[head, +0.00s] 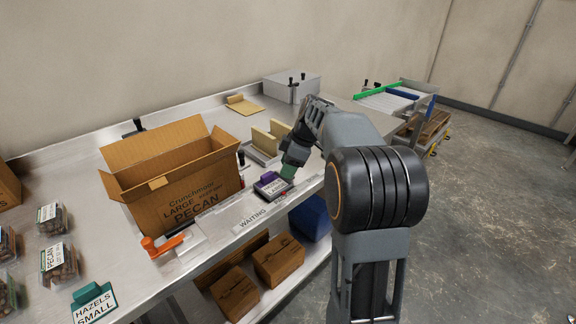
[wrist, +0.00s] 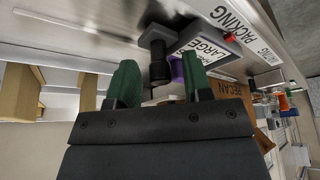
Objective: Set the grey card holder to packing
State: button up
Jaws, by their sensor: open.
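The grey card holder (head: 272,190) stands near the bench's front edge, carrying a white card that reads HAZELS LARGE, with a purple piece behind it. A small red piece shows at its front. The holder sits between the WAITING label (head: 253,218) and the PACKING label (wrist: 228,20) on the bench edge. My gripper (wrist: 160,88) has its green fingers apart, pointing toward the holder. A dark post shows between them. Whether a finger touches the holder I cannot tell. The fingers partly hide the holder.
A large open carton (head: 180,175) marked PECAN stands left of the holder. An orange-handled tool (head: 160,243) lies in front of it. A cream-coloured stand (head: 265,140) is behind the holder. Clear tubs (head: 58,262) and a teal HAZELS SMALL holder (head: 93,302) are at far left.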

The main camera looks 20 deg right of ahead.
jog(key=p+v, duration=0.3)
jog(key=v, duration=1)
jog(key=shift+d+r, duration=0.2)
jog(key=shift+r, duration=0.1)
jog(key=shift+s, duration=0.1)
